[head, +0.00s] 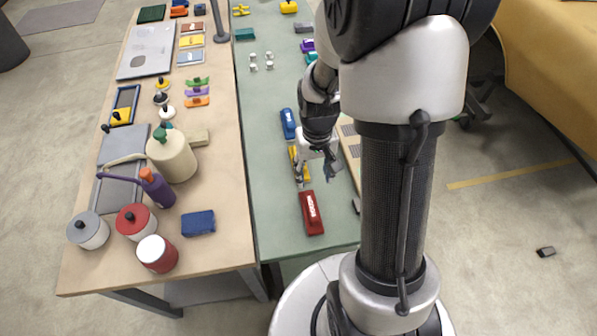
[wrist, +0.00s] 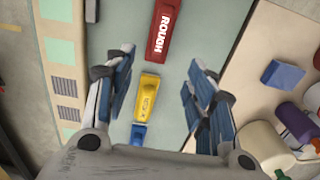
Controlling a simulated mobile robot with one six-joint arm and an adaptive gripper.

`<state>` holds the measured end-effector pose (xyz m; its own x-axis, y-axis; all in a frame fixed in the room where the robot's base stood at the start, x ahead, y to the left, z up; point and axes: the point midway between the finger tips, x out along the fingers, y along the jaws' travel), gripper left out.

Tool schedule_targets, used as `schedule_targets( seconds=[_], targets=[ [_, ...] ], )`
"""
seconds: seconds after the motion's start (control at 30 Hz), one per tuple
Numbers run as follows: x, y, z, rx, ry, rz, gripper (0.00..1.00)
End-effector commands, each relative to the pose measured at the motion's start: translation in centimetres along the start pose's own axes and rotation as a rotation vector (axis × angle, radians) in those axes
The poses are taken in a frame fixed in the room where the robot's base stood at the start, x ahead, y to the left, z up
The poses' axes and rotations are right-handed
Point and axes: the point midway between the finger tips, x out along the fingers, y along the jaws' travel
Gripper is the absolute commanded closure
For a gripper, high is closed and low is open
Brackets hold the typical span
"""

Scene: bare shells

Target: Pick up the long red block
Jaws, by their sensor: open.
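The long red block (head: 311,213) lies near the front end of the green table. My gripper (head: 315,172) hangs above the table, behind the red block in the head view. In the wrist view my gripper (wrist: 160,72) is open and empty, its fingers spread to either side of a yellow block (wrist: 147,98). The red block lies beyond the fingertips, not between the pads.
A blue block (head: 288,123) lies behind the yellow one, in the same row. The wooden table (head: 215,255) on the left holds jars, a purple can (head: 158,190) and a dark blue block (head: 198,223). Green table surface is clear left of the red block.

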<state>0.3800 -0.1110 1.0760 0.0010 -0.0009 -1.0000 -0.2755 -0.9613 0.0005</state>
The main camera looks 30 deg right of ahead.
Motion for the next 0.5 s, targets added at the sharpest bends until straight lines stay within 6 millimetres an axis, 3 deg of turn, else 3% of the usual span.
schedule_targets(
  seconds=[0.5],
  targets=[
    [10.4, 0.0, 0.2, 0.001, -0.006, 0.0, 0.5]
  ],
)
